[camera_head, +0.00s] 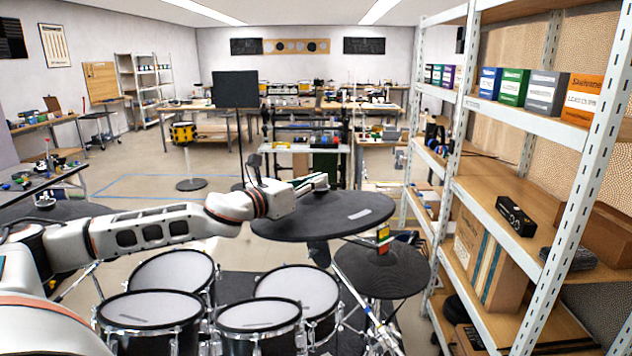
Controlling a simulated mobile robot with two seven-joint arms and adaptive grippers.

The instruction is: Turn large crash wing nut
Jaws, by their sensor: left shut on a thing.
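The large crash (350,221) is a wide dark mesh cymbal pad, slightly tilted, in the middle of the head view. My left arm reaches in from the left over the drums. My left gripper (317,183) is at the pad's far part, just above its upper surface. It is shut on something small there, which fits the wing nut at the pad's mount. The wing nut itself is hidden by the gripper or too small to make out. My right gripper is not in view.
Several white mesh drum pads (258,314) stand below my left arm. A smaller dark cymbal pad (385,278) is at the lower right, with a red, yellow and green block (383,238) above its middle. A metal shelf rack (573,205) closes off the right side.

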